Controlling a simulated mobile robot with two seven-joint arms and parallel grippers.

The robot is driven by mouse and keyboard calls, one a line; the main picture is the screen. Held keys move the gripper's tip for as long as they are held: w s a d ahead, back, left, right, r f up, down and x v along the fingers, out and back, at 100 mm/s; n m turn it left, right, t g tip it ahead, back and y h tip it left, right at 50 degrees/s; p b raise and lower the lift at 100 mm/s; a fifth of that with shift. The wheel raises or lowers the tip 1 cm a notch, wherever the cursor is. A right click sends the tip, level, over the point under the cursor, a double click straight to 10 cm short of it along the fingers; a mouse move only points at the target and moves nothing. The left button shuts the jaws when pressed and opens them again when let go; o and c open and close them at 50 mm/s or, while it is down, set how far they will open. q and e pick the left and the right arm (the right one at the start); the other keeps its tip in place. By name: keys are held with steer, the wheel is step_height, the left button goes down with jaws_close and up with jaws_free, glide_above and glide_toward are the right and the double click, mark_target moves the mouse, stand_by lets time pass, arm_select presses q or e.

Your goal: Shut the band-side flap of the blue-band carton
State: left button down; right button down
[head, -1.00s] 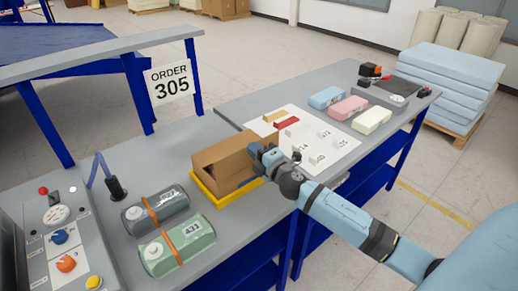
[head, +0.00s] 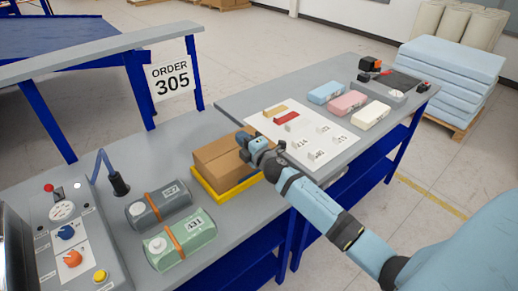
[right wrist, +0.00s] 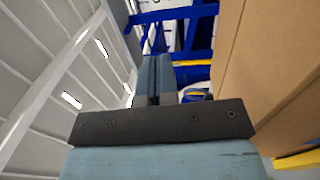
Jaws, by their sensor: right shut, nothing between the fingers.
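The brown carton (head: 222,165) sits in a yellow tray (head: 238,189) on the grey bench. Its top looks flat and mostly covered in the head view; I cannot make out a blue band or single flaps. My right gripper (head: 242,138) is shut and empty at the carton's far right top edge, and its wrist hides part of the right side. In the right wrist view the shut fingers (right wrist: 156,72) point along a tall carton wall (right wrist: 275,70) on the right, with a gap between. My left gripper is not in view.
Grey (head: 160,204) and green (head: 180,240) canisters with orange straps lie left of and before the carton. A control panel (head: 75,235) stands far left. A white mat (head: 310,135) with small blocks and labels lies beyond. An ORDER 305 sign (head: 172,80) hangs behind.

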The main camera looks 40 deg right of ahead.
steer(key=shift+w+d+g+p, duration=0.1)
steer(key=shift+w+g+p, duration=0.2)
steer(key=shift+g+p, duration=0.35)
steer(key=shift+w+f+p, duration=0.1)
steer(key=shift+f+p, duration=0.05)
steer(key=shift+p, duration=0.2)
steer(key=shift+f, duration=0.1)
